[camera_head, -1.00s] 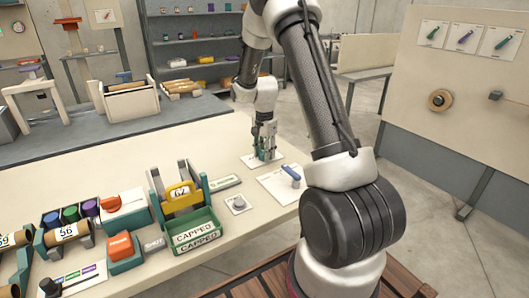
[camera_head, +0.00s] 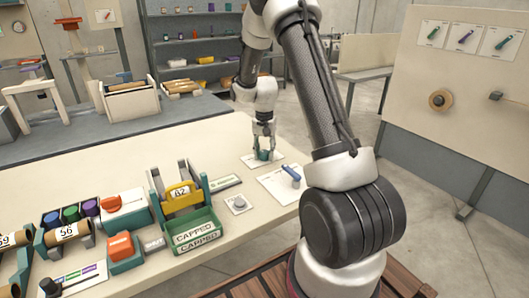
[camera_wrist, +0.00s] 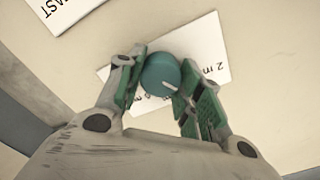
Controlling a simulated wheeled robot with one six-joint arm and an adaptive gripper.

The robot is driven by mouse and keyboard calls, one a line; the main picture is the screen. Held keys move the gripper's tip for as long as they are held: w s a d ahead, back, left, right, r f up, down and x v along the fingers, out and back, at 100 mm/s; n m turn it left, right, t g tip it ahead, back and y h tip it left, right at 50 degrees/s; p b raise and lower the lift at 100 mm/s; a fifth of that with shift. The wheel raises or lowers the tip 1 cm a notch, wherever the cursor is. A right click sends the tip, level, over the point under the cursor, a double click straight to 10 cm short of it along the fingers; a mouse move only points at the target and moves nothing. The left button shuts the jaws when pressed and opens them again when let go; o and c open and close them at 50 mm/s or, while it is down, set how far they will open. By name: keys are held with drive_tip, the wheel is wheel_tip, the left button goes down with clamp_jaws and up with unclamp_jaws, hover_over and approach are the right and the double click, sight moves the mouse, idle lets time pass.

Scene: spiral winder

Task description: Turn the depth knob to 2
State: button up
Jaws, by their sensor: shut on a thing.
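The depth knob is a round teal knob (camera_wrist: 158,72) on a white card (camera_wrist: 205,62) with dark print, including a "2" on the right side. A short white pointer line on the knob runs towards the lower right in the wrist view, near my right finger. My gripper (camera_wrist: 156,82) has its green-padded fingers on either side of the knob and is shut on it. In the head view my gripper (camera_head: 264,150) reaches down over the knob at the far end of the cream table. My fingers hide part of the card's print.
A card with a blue lever (camera_head: 291,173) lies just right of the knob. A small grey knob (camera_head: 239,203) and the green "CAPPED" tray (camera_head: 193,236) stand nearer.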

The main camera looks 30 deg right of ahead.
sight(264, 151)
drive_tip(key=n, duration=0.5)
drive_tip(key=shift+n, duration=0.4)
idle(0.3)
drive_tip(key=o, duration=1)
drive_tip(key=shift+a, duration=0.1)
drive_tip(key=shift+o, duration=0.2)
drive_tip(key=shift+r, duration=0.1)
wheel_tip(264, 151, up, 12)
